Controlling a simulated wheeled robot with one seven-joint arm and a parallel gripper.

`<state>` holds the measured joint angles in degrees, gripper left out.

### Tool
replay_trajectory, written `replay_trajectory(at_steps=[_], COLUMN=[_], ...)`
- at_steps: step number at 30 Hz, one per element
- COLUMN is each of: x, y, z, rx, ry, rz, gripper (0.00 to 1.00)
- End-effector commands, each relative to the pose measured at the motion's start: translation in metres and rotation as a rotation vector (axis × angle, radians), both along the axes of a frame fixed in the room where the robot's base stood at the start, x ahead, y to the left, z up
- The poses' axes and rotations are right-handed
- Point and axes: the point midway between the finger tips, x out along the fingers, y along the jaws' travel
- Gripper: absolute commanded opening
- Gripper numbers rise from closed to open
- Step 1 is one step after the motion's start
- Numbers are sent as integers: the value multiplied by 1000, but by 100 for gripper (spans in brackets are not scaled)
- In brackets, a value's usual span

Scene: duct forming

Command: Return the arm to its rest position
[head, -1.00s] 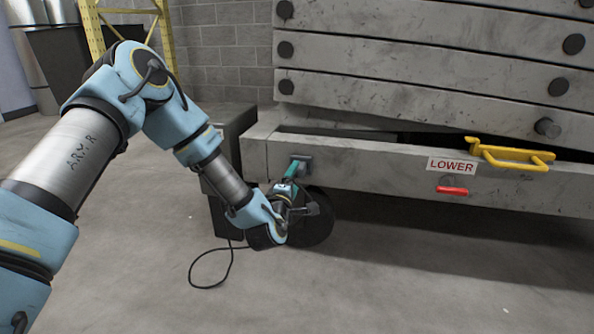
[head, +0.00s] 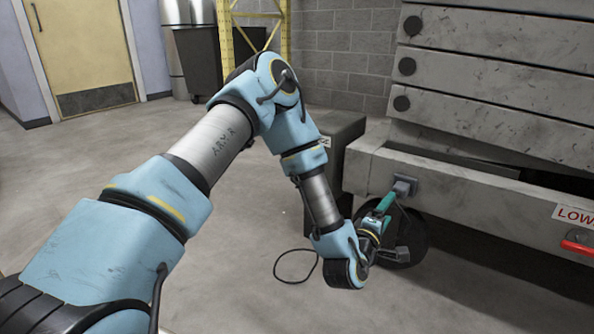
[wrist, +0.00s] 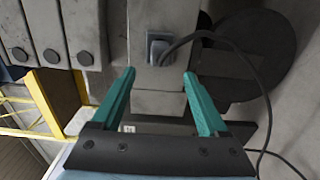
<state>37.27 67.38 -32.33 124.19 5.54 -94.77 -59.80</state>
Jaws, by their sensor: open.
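My blue and silver arm reaches from the lower left toward the grey lift machine in the head view. My gripper (head: 382,208) is at the machine's left end, near a dark plug or socket block (head: 404,186). In the wrist view, the two teal fingers (wrist: 158,95) stand wide apart with nothing between them. The same block (wrist: 160,47), with a black cable (wrist: 235,45) leaving it, is just beyond the fingertips. In the head view, a fingertip overlaps the block's edge; I cannot tell whether they touch.
The grey lift frame (head: 470,200) fills the right, with a wheel (head: 415,240) beneath it. A dark box (head: 338,150) stands beside it, and a cable loop (head: 295,267) lies on the floor. Yellow racking (head: 285,30) and a door (head: 82,45) are behind. The floor at left is open.

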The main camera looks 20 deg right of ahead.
Motion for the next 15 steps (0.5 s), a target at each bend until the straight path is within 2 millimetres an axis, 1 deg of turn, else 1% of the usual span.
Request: replay_trajectory(at_steps=[3, 5, 8, 11, 12, 14, 15], x=[2, 7, 27, 60, 75, 96, 108], y=[0, 2, 13, 38, 54, 83, 105], z=[1, 4, 13, 24, 29, 35, 39], rx=[6, 32, 141, 334, 426, 568, 662], ry=[-4, -17, -65, -135, -162, -195, -208], rz=[-1, -4, -18, -41, -49, -61, -68], gripper=[77, 77, 77, 77, 77, 77, 77])
